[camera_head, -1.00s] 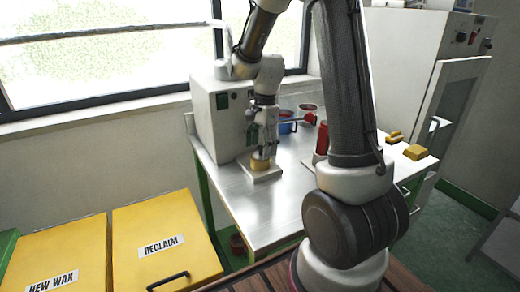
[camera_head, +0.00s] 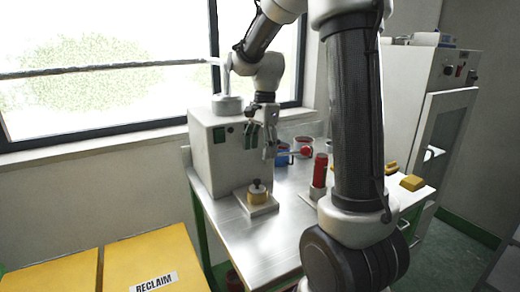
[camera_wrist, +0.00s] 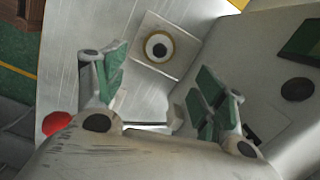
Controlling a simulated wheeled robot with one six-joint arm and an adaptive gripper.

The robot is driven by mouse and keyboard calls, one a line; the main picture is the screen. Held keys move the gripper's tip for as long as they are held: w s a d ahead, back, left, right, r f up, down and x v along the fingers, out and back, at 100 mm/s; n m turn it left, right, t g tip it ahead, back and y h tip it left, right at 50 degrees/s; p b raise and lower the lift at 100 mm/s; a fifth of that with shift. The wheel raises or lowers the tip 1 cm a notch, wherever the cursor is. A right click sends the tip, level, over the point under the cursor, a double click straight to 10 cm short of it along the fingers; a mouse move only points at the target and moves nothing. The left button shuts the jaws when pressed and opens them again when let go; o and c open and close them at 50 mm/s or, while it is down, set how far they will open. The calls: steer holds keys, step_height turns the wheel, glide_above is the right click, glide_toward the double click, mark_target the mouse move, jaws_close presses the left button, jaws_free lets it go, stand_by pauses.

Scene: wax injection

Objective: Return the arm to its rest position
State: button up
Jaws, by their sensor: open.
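My gripper (camera_head: 268,143) hangs above the metal table in front of the grey machine, with its fingers pointing down. In the wrist view my gripper (camera_wrist: 165,90) shows its green-padded fingers wide apart with nothing between them. My arm rises from the right and bends over the table. A small yellow round piece with a dark knob (camera_head: 258,192) stands upright on a light square plate (camera_head: 262,207) below the gripper. It shows in the wrist view (camera_wrist: 158,47) from above, ahead of the fingers and clear of them.
The grey machine (camera_head: 210,155) stands at the table's (camera_head: 275,240) left back. A red cylinder (camera_head: 320,170), red and blue cups (camera_head: 303,146) and yellow blocks (camera_head: 412,183) are to the right. A yellow RECLAIM bin (camera_head: 150,262) is at front left. A tall cabinet (camera_head: 425,100) is behind.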

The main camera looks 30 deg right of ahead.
stand_by(0.5)
steer(key=s+r+n+t, duration=0.2)
steer(key=s+r+n, duration=0.1)
steer(key=s+n, duration=0.5)
steer(key=s+r+n+t+h, duration=0.1)
steer(key=s+r+n+t, duration=0.1)
steer(key=s+n, duration=0.5)
steer(key=s+r, duration=0.1)
steer(key=s, duration=0.5)
steer(key=shift+s+n, duration=0.4)
